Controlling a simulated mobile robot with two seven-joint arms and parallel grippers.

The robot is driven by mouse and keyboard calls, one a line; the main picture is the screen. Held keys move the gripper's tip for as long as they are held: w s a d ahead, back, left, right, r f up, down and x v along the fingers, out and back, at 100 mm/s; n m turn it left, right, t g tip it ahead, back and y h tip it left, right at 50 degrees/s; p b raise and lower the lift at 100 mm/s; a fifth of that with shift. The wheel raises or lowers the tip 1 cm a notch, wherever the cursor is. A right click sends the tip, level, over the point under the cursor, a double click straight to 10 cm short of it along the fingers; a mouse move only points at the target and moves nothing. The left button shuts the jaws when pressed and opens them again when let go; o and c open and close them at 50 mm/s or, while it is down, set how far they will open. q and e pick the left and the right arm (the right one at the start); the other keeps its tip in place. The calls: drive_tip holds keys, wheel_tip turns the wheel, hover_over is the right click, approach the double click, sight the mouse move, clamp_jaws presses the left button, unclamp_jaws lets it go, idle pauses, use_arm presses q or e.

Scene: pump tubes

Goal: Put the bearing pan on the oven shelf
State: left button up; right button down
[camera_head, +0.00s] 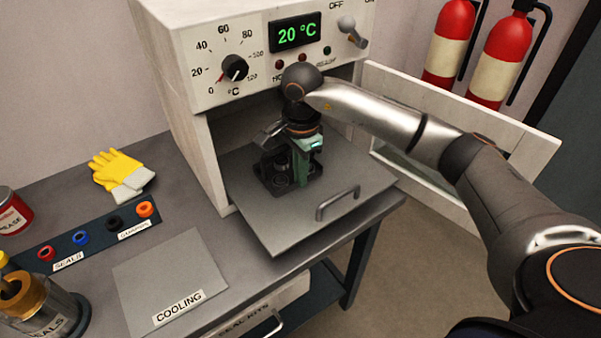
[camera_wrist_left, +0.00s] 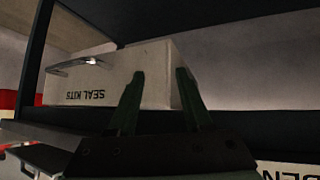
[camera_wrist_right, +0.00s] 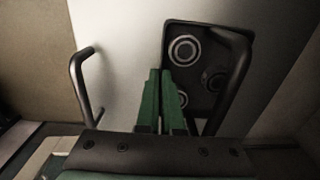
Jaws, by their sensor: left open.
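The bearing pan (camera_head: 283,190) is a black tray with ring-shaped bearings in it. It is at the oven shelf (camera_head: 285,228), a grey plate pulled out of the oven. In the right wrist view the pan (camera_wrist_right: 193,90) shows rings and a raised black handle (camera_wrist_right: 235,82) on its far side. My right gripper (camera_head: 303,158) points down at the pan's near side. Its green fingers (camera_wrist_right: 160,85) are close together there, seemingly on the pan's other handle, which they hide. My left gripper (camera_wrist_left: 158,92) is open and empty, seen only in its wrist view.
The oven (camera_head: 215,85) stands behind, its door (camera_head: 460,115) swung open to the right. The shelf's handle (camera_head: 338,203) is at the front. A flat cooling plate (camera_head: 170,280) on the bench is clear. A seal kits box (camera_wrist_left: 150,72) is in front of my left gripper.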

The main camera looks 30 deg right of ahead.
drive_tip(key=shift+r, duration=0.1)
drive_tip(key=c, duration=1.1)
unclamp_jaws()
wheel_tip(320, 180, up, 12)
drive_tip(key=shift+s+p, duration=0.1)
drive_tip(key=shift+p, duration=0.3)
